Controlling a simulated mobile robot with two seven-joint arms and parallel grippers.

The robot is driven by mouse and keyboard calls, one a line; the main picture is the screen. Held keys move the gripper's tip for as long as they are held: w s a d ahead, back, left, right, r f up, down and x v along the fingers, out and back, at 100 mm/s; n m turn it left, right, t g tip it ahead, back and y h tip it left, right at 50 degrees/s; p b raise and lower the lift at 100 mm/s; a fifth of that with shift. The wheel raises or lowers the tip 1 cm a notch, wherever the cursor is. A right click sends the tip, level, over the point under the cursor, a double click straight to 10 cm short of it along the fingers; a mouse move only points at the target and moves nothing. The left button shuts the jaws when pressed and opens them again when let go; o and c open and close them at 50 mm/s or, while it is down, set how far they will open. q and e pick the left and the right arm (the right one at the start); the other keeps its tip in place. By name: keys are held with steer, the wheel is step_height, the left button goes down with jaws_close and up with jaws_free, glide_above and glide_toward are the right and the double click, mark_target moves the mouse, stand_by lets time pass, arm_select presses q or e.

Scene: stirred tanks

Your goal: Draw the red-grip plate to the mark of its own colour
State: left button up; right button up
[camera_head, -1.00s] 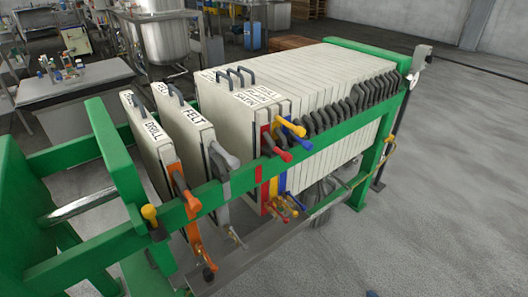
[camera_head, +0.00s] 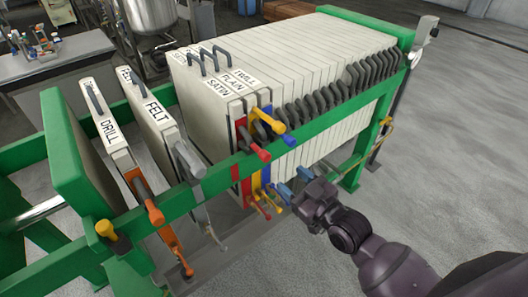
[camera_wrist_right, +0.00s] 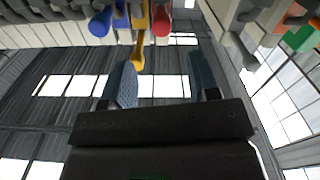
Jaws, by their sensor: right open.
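The red-grip plate, labelled SATIN (camera_head: 218,88), stands at the near end of the pale plate pack. Its red grip (camera_head: 262,154) sticks out over the green side rail; the wrist view shows a red grip (camera_wrist_right: 161,18) at the top. My right gripper (camera_head: 293,182) is open and empty, outside the rail, right of and below the red grip. In the wrist view its two fingers (camera_wrist_right: 162,80) are apart, with the grips beyond them. My left gripper is out of view.
Yellow (camera_head: 264,122) and blue (camera_head: 288,140) grips sit close beside the red one. The FELT plate (camera_head: 155,115) and orange-grip DRILL plate (camera_head: 112,130) stand apart to the left. The green rail (camera_head: 330,120) lies between my arm and the plates.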

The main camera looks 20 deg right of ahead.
mark_target(268, 160)
steer(key=x, duration=1)
steer(key=shift+w+a, duration=0.15)
steer(key=shift+c, duration=0.5)
jaws_close()
